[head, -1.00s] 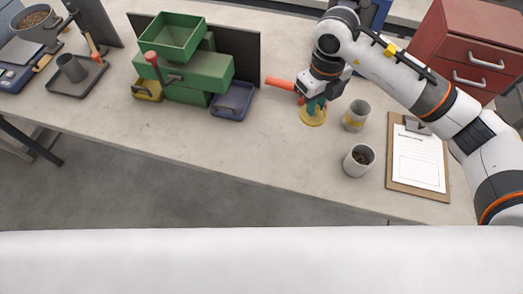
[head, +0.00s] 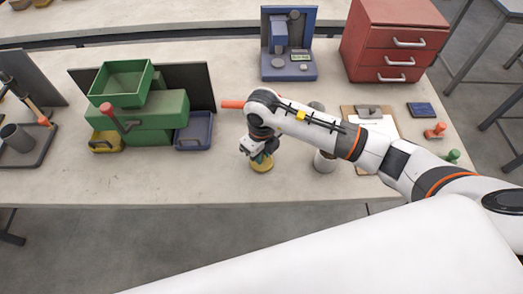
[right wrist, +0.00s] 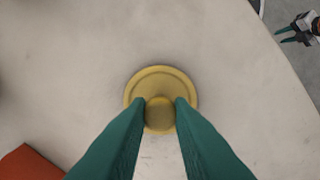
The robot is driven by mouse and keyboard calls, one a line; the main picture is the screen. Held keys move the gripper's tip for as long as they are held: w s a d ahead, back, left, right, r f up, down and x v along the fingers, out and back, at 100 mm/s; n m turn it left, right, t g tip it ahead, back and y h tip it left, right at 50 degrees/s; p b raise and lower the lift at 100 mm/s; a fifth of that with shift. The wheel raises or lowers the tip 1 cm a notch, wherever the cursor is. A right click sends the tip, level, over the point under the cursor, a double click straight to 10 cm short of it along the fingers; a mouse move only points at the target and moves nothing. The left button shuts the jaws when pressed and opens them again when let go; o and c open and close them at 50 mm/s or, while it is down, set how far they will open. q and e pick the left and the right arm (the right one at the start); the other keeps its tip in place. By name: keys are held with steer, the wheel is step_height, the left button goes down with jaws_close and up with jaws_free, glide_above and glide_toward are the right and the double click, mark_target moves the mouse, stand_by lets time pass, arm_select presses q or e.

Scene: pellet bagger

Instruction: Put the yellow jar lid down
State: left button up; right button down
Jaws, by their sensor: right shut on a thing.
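The yellow jar lid (head: 262,164) is a round disc with a knob, low over the front part of the table. In the right wrist view the lid (right wrist: 160,82) lies flat below the fingers. My right gripper (right wrist: 160,113) is shut on its knob, one teal finger on each side. In the head view the right gripper (head: 260,153) hides part of the lid. I cannot tell whether the lid touches the tabletop. A second gripper, seemingly my left (right wrist: 296,30), shows small beyond the table edge in the right wrist view; its opening is unclear.
A grey cup (head: 323,163) stands right of the lid, partly behind my arm. Another cup (head: 316,106) stands farther back. Green bins (head: 150,120) and a blue bin (head: 194,132) are at left. An orange handle (head: 232,104) lies behind. Table around the lid is bare.

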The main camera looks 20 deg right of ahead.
arm_select(q)
steer(key=shift+f, duration=0.1)
arm_select(e)
steer(key=shift+f, duration=0.1)
steer(key=shift+f+b, duration=0.15)
steer(key=shift+b, duration=0.15)
steer(key=c, duration=1.5)
jaws_free()
arm_select(q)
steer(key=shift+s+d, duration=0.1)
steer(key=shift+d, duration=0.25)
arm_select(e)
steer(key=shift+o, duration=1.1)
steer(key=shift+r+p, duration=0.4)
steer(key=shift+w+r+b, duration=0.1)
steer(key=shift+r+b, duration=0.25)
arm_select(q)
step_height(320, 180, down, 3)
steer(key=shift+a+r+b, duration=0.1)
steer(key=shift+a+b, duration=0.05)
steer(key=shift+b, duration=1.1)
arm_select(e)
step_height(320, 180, up, 11)
